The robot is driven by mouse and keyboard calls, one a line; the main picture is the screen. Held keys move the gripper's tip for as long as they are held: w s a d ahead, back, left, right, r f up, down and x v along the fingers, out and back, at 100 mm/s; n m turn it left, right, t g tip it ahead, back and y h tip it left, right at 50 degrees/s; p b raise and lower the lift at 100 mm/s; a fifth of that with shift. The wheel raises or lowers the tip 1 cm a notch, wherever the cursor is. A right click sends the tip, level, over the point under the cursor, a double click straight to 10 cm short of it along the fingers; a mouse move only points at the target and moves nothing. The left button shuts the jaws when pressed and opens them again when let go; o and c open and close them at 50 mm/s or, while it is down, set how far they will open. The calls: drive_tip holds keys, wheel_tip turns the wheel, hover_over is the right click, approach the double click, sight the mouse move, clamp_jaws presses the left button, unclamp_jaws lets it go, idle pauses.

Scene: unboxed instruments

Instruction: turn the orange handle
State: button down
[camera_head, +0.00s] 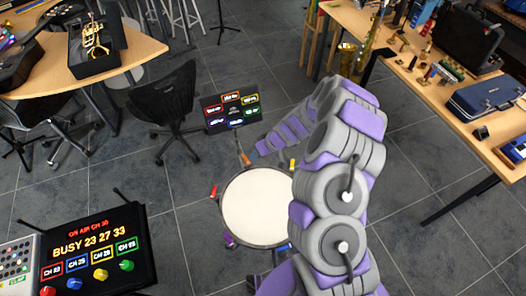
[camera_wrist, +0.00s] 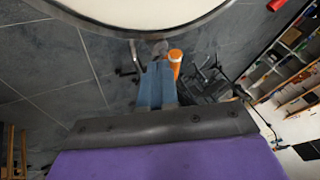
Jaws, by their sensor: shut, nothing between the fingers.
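The orange handle (camera_head: 244,158) sticks out from the far rim of a round white-topped drum (camera_head: 258,207). In the wrist view the orange handle (camera_wrist: 176,62) stands just right of my fingertips, below the drum's rim. My gripper (camera_head: 254,152) is at the far side of the drum, right beside the handle. In the wrist view my gripper's blue fingers (camera_wrist: 157,68) are together with nothing between them. I cannot tell whether they touch the handle. Part of the handle's lower end is hidden behind the fingers.
Red (camera_head: 213,192), yellow (camera_head: 292,164) and purple (camera_head: 229,240) handles also sit around the drum. A panel with lit labels (camera_head: 230,109) stands behind it. A black chair (camera_head: 170,105) is at the back left. Tables with instruments stand at both sides; tiled floor (camera_head: 120,190) lies open left.

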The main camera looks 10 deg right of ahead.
drive_tip(key=shift+a, duration=0.15)
drive_tip(key=shift+s+f, duration=0.1)
drive_tip(key=shift+s, duration=0.05)
drive_tip(key=shift+s+a+m+t+b, duration=0.5)
drive_tip(key=shift+m+t+b, duration=0.1)
drive_tip(key=shift+m+b, duration=0.5)
drive_tip(key=shift+m+t+h+b, duration=0.3)
drive_tip(key=shift+m+h, duration=0.1)
drive_tip(key=shift+m, duration=0.1)
drive_tip(key=shift+s, duration=0.1)
drive_tip(key=shift+a, duration=0.1)
